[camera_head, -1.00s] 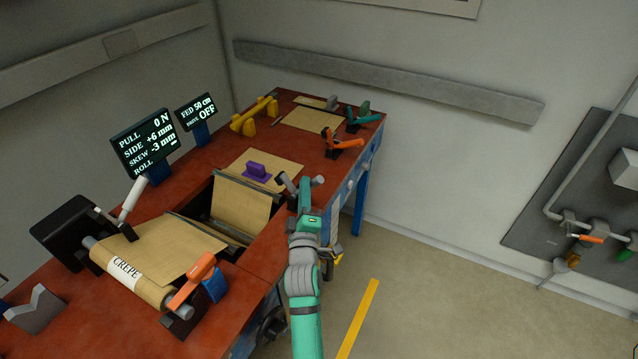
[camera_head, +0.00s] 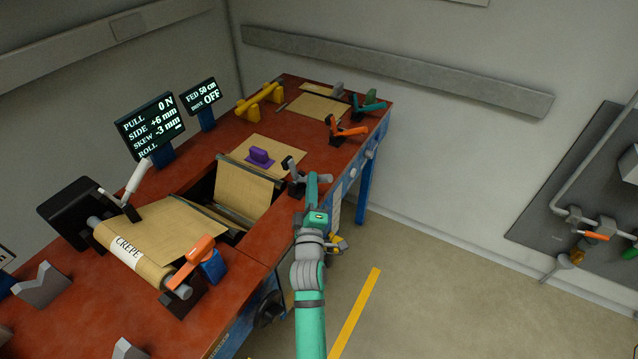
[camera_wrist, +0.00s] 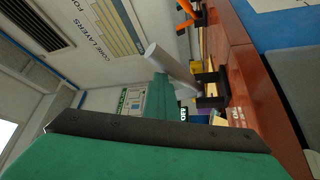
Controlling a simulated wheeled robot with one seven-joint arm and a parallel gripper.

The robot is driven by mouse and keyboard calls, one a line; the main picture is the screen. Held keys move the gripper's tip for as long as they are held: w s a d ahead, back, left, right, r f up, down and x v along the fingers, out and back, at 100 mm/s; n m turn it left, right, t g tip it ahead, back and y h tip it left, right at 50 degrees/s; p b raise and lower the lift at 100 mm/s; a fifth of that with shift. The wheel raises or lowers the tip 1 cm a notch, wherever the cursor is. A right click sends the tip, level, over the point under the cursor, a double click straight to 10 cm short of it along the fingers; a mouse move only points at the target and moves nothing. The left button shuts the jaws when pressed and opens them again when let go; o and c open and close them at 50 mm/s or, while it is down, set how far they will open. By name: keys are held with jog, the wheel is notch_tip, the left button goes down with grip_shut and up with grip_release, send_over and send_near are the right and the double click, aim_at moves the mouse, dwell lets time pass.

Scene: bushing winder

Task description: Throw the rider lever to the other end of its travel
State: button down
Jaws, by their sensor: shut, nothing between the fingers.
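My teal gripper (camera_head: 313,182) is shut and empty, right beside this lever; contact cannot be told. In the wrist view a grey cylinder (camera_wrist: 170,67), apparently the lever's handle, shows beyond the gripper, tilted, near a black bracket (camera_wrist: 211,89). The fingertips are mostly hidden in both views.
An orange lever (camera_head: 350,131) stands farther back on the red bench (camera_head: 225,145). An orange handle (camera_head: 192,259) sits by the crepe roll (camera_head: 138,257), with a white-handled lever (camera_head: 137,177) behind it. A purple block (camera_head: 260,157) lies mid-bench. The floor to the right is clear.

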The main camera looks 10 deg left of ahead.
jog(key=shift+d+f, duration=0.35)
jog(key=shift+f, duration=0.05)
jog(key=shift+r, duration=0.1)
notch_tip(320, 180, up, 4)
jog(key=a, duration=0.3)
jog(key=s+f, duration=0.1)
jog(key=s, duration=0.2)
jog(key=s+f, duration=0.2)
jog(key=s, duration=0.1)
jog(key=s+f, duration=0.1)
jog(key=s, duration=0.2)
jog(key=shift+a+f, duration=0.15)
jog(key=shift+f, duration=0.05)
jog(key=shift+s+f, duration=0.1)
